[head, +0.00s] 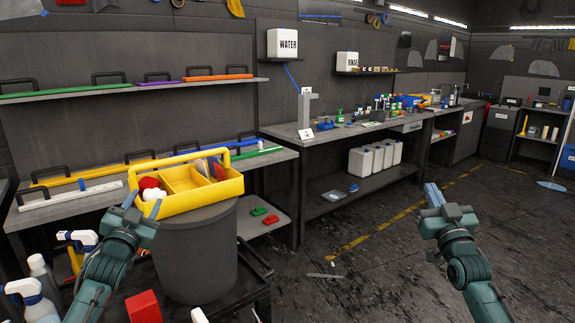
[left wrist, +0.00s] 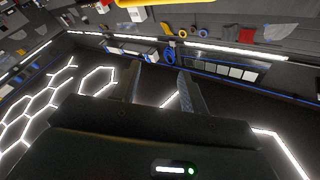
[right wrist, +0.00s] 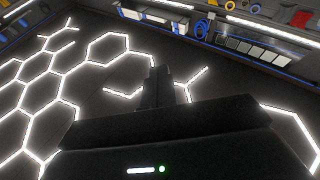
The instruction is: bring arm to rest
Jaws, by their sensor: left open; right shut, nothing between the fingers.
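My left gripper (head: 143,205) is at the lower left of the head view, in front of the yellow caddy, with its fingers pointing up. Its fingers stand apart and empty in the left wrist view (left wrist: 160,85). My right gripper (head: 433,197) is at the right of the head view, raised over open floor, fingers pointing up. Its fingers are together with nothing between them in the right wrist view (right wrist: 158,85). Both wrist views look up toward the lit ceiling.
A yellow caddy (head: 208,190) with a red and a white item stands on a dark bin (head: 200,250) close to my left gripper. Spray bottles (head: 35,300) stand at the lower left. A workbench (head: 345,130) runs along the back wall. The floor (head: 370,270) between my arms is mostly clear.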

